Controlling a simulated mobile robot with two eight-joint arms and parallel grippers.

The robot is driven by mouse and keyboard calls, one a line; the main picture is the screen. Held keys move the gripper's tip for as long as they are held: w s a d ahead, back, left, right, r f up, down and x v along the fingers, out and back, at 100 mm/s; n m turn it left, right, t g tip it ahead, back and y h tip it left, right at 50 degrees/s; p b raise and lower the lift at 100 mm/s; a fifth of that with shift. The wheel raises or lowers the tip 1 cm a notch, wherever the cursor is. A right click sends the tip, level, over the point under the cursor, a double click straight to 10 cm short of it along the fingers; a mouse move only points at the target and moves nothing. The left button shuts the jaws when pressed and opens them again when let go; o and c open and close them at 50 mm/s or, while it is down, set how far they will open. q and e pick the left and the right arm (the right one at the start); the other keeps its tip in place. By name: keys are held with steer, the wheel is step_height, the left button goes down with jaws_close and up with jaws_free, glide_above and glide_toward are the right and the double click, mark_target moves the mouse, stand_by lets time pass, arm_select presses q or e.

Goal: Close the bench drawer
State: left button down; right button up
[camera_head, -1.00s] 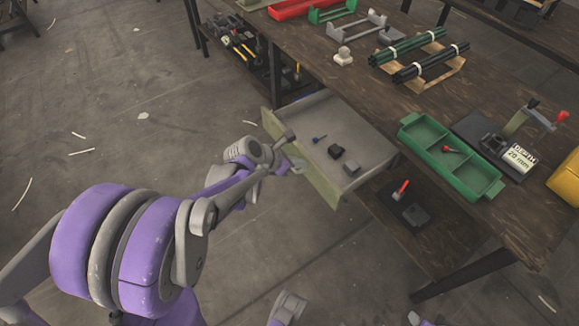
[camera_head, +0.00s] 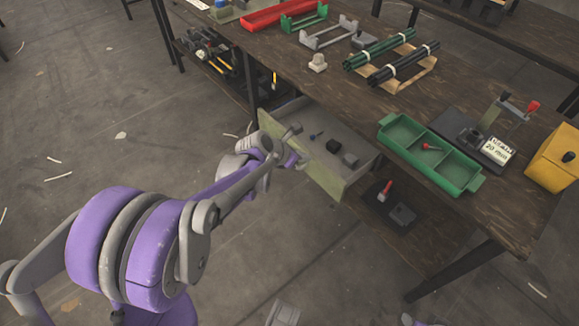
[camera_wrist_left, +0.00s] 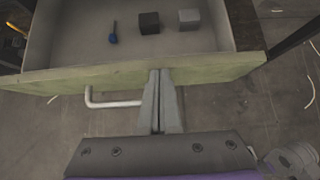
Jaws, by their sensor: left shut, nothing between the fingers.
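The bench drawer (camera_head: 325,177) sticks partly out from under the workbench, its pale green front facing my left arm. In the left wrist view the drawer front (camera_wrist_left: 215,68) spans the picture, with a bent metal handle (camera_wrist_left: 112,103) to the left of my fingers. My left gripper (camera_head: 294,131) is shut and empty. Its fingertips (camera_wrist_left: 160,73) are at the drawer front and look to be touching it. A blue-handled item (camera_wrist_left: 114,37), a dark block (camera_wrist_left: 149,23) and a grey block (camera_wrist_left: 189,17) lie inside the drawer.
The workbench top (camera_head: 340,90) holds a green tray (camera_head: 430,155), bundled rods, a press (camera_head: 485,125) and a yellow box (camera_head: 553,158). A lower shelf right of the drawer holds a red-handled tool (camera_head: 385,191). The floor left of the drawer is mostly clear.

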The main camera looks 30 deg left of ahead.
arm_select(q)
steer(key=w+d, duration=0.1)
steer(key=w, duration=0.3)
steer(key=w+d, duration=0.2)
steer(key=w, duration=0.3)
steer(key=w+d+b, duration=0.1)
steer(key=w+d, duration=0.1)
steer(key=w, duration=0.2)
steer(key=shift+w+d, duration=0.15)
steer(key=shift+d, duration=0.1)
steer(key=shift+w+d, duration=0.2)
steer(key=shift+w, duration=0.3)
